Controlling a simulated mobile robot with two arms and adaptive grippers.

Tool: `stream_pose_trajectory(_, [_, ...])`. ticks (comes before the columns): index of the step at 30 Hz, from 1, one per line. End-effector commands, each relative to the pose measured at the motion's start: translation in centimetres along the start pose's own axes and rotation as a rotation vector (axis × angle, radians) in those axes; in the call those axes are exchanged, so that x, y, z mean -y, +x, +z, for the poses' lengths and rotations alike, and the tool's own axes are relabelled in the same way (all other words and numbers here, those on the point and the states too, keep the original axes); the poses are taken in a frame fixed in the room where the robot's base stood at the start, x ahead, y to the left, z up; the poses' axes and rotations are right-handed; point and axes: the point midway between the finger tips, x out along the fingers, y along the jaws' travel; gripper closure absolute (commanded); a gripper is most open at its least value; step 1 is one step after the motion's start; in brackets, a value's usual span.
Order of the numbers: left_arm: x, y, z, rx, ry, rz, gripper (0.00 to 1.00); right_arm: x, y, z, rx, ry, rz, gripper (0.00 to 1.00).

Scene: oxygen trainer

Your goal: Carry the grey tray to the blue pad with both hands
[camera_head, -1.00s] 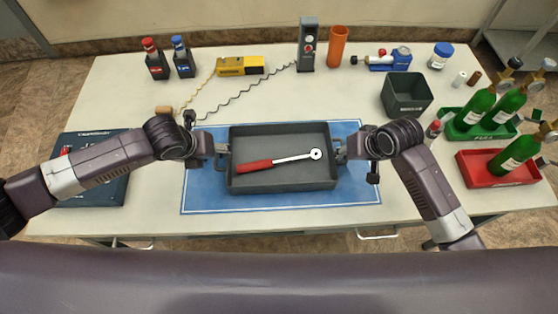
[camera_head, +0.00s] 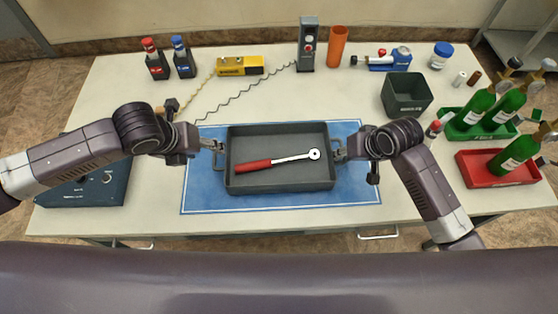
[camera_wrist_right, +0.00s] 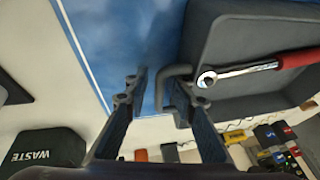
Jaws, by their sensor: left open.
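The grey tray (camera_head: 280,187) lies flat on the blue pad (camera_head: 200,195), with a red-handled ratchet (camera_head: 278,160) inside it. My left gripper (camera_head: 217,147) is open at the tray's left end, drawn a little outward; whether its tips still overlap the left handle is too small to tell. My right gripper (camera_head: 340,150) is at the tray's right end. In the right wrist view its two fingers (camera_wrist_right: 157,92) stand apart, with the tray's handle (camera_wrist_right: 162,88) between them and a visible gap beside it.
A dark box (camera_head: 407,94) labelled waste stands at the back right. A dark blue case (camera_head: 90,190) lies under my left arm. A yellow device (camera_head: 240,66) stands behind the pad.

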Motion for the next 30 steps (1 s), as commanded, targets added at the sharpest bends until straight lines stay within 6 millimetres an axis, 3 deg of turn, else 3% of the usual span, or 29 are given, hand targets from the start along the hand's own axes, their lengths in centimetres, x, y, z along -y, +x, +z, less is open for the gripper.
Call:
stream_pose_trajectory(3, [0.0,0.0,0.0,0.001,0.0,0.0,0.48,0.1,0.0,0.0,-0.001,0.0,-0.002,0.74])
stream_pose_trajectory(11, [0.0,0.0,0.0,0.001,0.0,0.0,0.48,0.1,0.0,0.0,-0.001,0.0,-0.002,0.46])
stream_pose_trajectory(23, [0.0,0.0,0.0,0.001,0.001,0.0,0.48,0.0,-0.9,-0.1,-0.002,0.0,-0.001,0.46])
stream_pose_trajectory(30, [0.0,0.0,0.0,0.001,0.001,0.0,0.48,0.0,-5.4,-0.1,-0.004,-0.001,-0.001,0.46])
